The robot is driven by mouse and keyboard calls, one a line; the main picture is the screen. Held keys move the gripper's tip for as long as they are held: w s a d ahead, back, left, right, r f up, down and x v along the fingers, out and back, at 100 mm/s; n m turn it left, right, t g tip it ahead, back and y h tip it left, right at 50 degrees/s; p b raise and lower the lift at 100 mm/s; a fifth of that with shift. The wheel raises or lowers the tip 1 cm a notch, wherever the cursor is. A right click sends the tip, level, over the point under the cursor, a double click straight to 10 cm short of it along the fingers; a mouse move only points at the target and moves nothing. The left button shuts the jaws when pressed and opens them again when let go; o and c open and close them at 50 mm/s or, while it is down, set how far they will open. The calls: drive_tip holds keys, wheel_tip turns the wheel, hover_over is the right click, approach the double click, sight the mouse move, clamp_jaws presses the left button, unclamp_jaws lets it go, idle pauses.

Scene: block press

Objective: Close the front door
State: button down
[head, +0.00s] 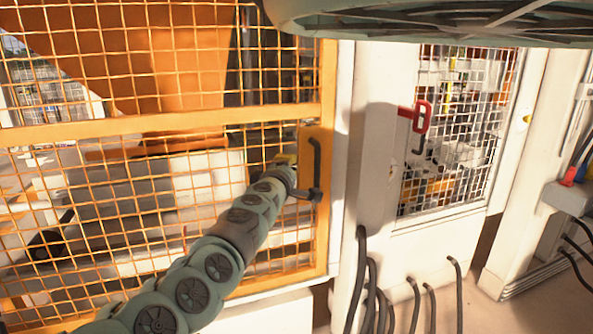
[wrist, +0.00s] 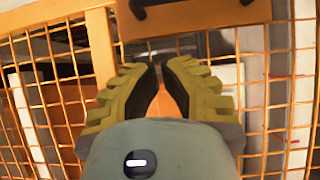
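The front door is an orange-framed mesh panel (head: 150,122) filling the left of the head view. Its right edge appears close to the white post (head: 370,170); I cannot tell whether it is fully closed. A dark bar handle (head: 315,165) sits on an orange plate on the door's right side, and the plate (wrist: 190,25) shows at the top of the wrist view. My gripper (wrist: 158,68) has yellow fingers with black pads, tips nearly together, nothing visible between them. It points at the door just below the plate; contact with the handle is unclear.
Orange machinery (head: 170,60) is behind the door mesh. A large round green part overhangs the top right.

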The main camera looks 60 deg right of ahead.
drive_tip(key=shift+p+v, duration=1.9)
drive_tip(key=shift+v, duration=0.5)
drive_tip(key=shift+s+f, duration=0.1)
drive_tip(key=shift+f, duration=0.05)
